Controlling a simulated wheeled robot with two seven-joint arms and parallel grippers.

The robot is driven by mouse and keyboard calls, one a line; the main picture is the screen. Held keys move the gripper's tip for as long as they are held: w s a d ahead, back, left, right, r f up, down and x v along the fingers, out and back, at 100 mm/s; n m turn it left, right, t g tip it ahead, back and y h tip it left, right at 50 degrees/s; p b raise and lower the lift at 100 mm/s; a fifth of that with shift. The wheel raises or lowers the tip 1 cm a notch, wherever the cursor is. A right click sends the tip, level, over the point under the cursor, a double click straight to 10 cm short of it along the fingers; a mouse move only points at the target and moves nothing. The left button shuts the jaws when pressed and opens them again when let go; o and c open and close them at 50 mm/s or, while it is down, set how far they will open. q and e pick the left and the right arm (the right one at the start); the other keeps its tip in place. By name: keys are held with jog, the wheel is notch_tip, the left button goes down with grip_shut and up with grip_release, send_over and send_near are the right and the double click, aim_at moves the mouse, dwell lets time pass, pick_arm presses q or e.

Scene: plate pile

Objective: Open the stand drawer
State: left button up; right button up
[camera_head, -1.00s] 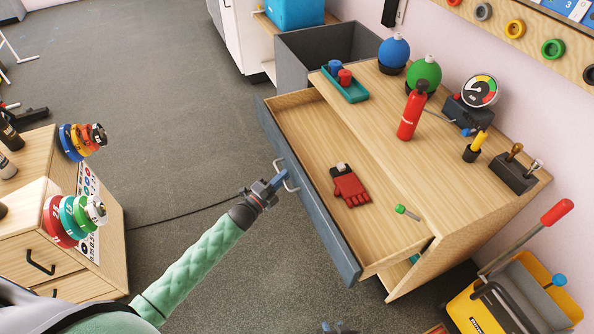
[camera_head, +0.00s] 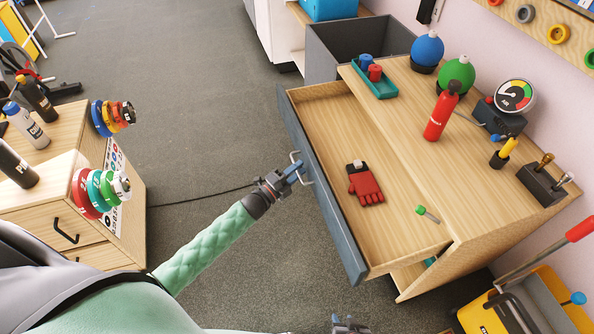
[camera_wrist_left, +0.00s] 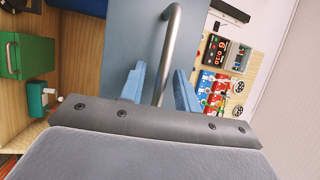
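The stand drawer (camera_head: 340,222) is pulled well out of the wooden stand (camera_head: 440,150). Its blue-grey front faces left and carries a metal handle (camera_head: 301,167). My left gripper (camera_head: 296,170) is at this handle. In the left wrist view, the handle bar (camera_wrist_left: 171,50) passes between the two blue fingers of my left gripper (camera_wrist_left: 158,88), which stand apart with gaps beside the bar. A red glove (camera_head: 366,185) and a small green-headed tool (camera_head: 427,213) lie in the drawer. My right gripper (camera_head: 349,324) shows only in part at the bottom edge; its fingers are unclear.
On the stand top are a teal tray (camera_head: 376,83), a red extinguisher (camera_head: 440,115), a gauge (camera_head: 514,96) and other items. A wooden cabinet (camera_head: 66,200) stands left. A yellow bucket (camera_head: 540,305) is at lower right. The floor (camera_head: 215,100) between is mostly clear.

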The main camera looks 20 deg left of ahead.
pick_arm(q)
jog(key=v, duration=0.7)
jog(key=shift+s+a, duration=0.15)
jog(key=shift+s, duration=0.2)
